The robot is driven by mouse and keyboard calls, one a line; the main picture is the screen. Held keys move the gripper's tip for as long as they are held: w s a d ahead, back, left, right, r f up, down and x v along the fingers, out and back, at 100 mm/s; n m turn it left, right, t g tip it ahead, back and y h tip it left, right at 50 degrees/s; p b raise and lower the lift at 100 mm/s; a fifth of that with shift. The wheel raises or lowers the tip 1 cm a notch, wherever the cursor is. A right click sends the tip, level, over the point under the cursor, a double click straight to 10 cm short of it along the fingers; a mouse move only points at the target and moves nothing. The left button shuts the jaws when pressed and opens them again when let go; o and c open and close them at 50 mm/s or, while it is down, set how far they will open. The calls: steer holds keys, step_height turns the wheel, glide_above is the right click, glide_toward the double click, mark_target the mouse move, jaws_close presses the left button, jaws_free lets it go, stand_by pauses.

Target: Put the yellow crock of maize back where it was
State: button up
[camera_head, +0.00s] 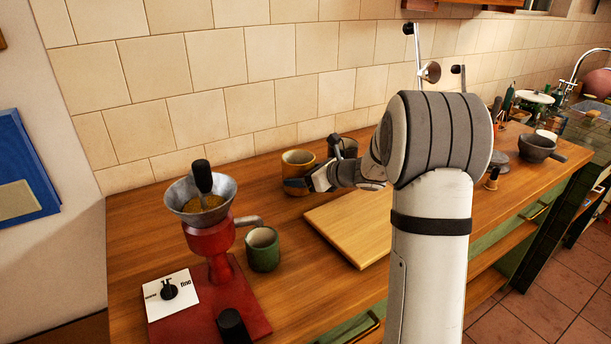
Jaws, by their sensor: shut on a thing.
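The yellow crock (297,160) stands upright on the wooden counter, or just above it, near the tiled wall. I cannot tell whether its base touches the counter. Its wide mouth shows, but I cannot make out the maize inside. My gripper (296,184) is at the crock's front right side, shut on it. My arm comes in from the right and hides part of the counter behind it.
A red grinder (212,240) with a metal hopper and a green mug (263,249) stand left and in front. A pale board (350,222) lies under my arm. A dark cup (343,147) stands right of the crock. A dark bowl (536,149) sits far right.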

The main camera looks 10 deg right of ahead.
steer(key=o, duration=0.9)
steer(key=shift+f, duration=0.2)
steer(key=shift+c, duration=0.2)
steer(key=o, duration=0.5)
steer(key=shift+r, duration=0.1)
steer(key=shift+c, duration=0.2)
